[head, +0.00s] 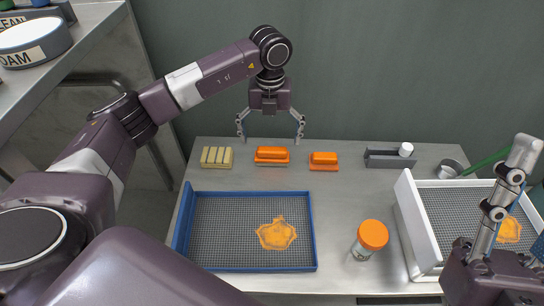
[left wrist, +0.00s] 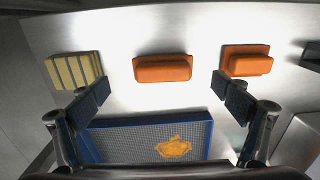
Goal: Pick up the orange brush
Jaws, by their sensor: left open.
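Two orange blocks lie at the back of the metal table. The left orange block (head: 272,154) has a paler lower edge, and the right orange block (head: 323,160) sits on a wider flat orange base. I cannot tell for sure which is the brush. Both show in the left wrist view, the left one (left wrist: 162,69) in the middle and the right one (left wrist: 246,62) at the right. My left gripper (head: 270,138) is open and empty, fingers pointing down above the left block. My right gripper (head: 508,205) is partly cut off at the lower right; its opening is unclear.
A ridged yellow block (head: 216,157) lies left of the orange ones. A grey holder (head: 388,160) stands to the right. In front are a blue-rimmed mesh tray (head: 314,232) with an orange smear, an orange-lidded jar (head: 373,234) and a white-walled tray (head: 413,225). A wall rises behind.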

